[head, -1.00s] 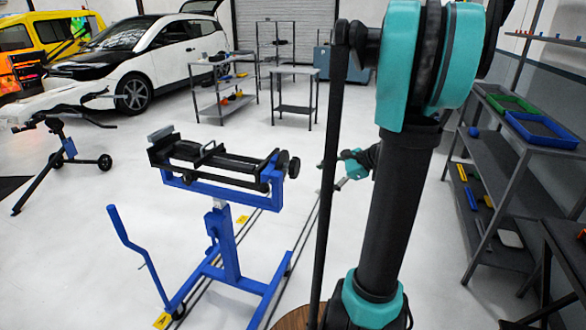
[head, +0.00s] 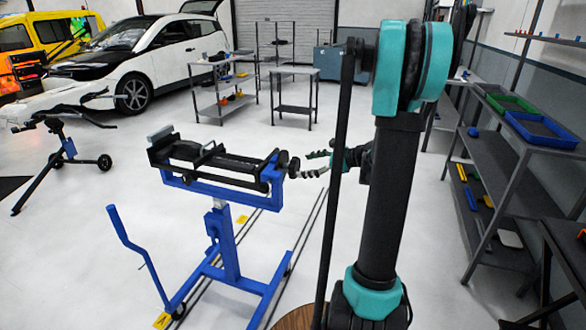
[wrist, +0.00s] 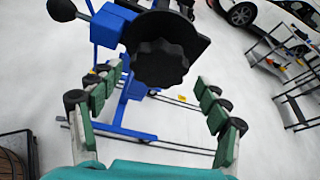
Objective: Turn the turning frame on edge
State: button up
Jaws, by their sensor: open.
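The turning frame (head: 222,164) is a black clamp-like frame on a blue stand (head: 229,245), lying roughly level in the head view. A dark round knob is at its right end (head: 294,168). In the wrist view the black lobed knob (wrist: 160,62) faces me, ahead of and between the fingers. My gripper (head: 312,166) is just right of the knob, fingers pointing left toward it. In the wrist view my gripper (wrist: 158,115) is wide open, with green-padded fingers either side and nothing between the tips. I cannot tell whether any finger touches the knob.
A blue lever (head: 135,245) rises at the stand's left. Dark rails (head: 305,235) run along the floor beside the stand. A grey shelf rack (head: 490,180) with trays stands at the right.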

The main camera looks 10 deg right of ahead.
aim_at(297, 166)
jog(key=x, duration=0.6)
jog(key=c, duration=1.4)
